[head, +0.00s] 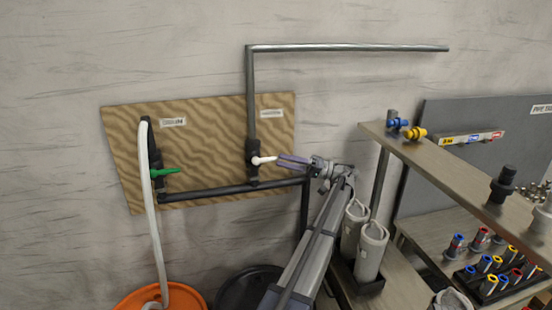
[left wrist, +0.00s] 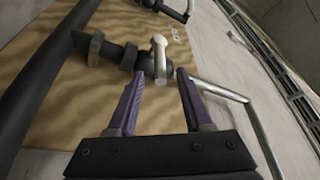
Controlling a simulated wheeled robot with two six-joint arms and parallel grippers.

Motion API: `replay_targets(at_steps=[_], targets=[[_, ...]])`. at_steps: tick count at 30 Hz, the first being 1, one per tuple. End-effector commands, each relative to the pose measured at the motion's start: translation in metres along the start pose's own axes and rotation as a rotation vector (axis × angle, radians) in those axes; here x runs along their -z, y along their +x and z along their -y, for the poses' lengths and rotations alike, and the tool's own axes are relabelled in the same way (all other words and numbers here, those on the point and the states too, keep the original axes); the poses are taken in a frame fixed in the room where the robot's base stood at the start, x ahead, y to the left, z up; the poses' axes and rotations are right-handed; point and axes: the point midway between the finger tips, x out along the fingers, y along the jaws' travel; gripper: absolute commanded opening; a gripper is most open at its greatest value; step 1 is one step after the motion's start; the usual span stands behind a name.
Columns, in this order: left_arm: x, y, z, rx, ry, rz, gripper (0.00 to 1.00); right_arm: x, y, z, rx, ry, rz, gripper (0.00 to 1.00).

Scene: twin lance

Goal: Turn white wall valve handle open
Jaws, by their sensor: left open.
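The white valve handle (head: 264,160) sits on the dark valve of the upright pipe on the wooden wall panel and points sideways to the right. It also shows in the left wrist view (left wrist: 160,58). My left gripper (head: 282,161) is just right of the handle, its purple fingers pointing at it. In the left wrist view the fingers (left wrist: 160,76) are open, one on each side of the handle's end. I cannot tell whether either finger touches it. My right gripper is not in view.
A green handle (head: 165,171) is on another valve left of it, beside a pale hose (head: 151,220) leading to an orange bucket (head: 150,297). A dark horizontal pipe (head: 225,191) runs below. A shelf unit (head: 440,165) with fittings stands to the right.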

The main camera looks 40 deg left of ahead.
Motion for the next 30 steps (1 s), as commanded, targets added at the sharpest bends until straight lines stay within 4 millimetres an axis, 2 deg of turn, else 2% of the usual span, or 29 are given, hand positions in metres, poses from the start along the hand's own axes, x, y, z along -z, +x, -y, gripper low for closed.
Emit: replay_targets(at_steps=[3,7,16,30], targets=[[-0.001,0.021,0.002,0.001,0.001,0.001,0.51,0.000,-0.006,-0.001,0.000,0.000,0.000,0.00],[0.000,0.036,0.001,0.000,0.001,0.000,0.51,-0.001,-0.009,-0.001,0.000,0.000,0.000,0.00],[0.000,0.039,0.000,-0.001,0.001,-0.001,0.51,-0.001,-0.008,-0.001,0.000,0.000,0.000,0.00],[0.000,0.039,0.000,-0.001,0.001,-0.001,0.00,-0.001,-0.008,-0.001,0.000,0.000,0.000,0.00]])
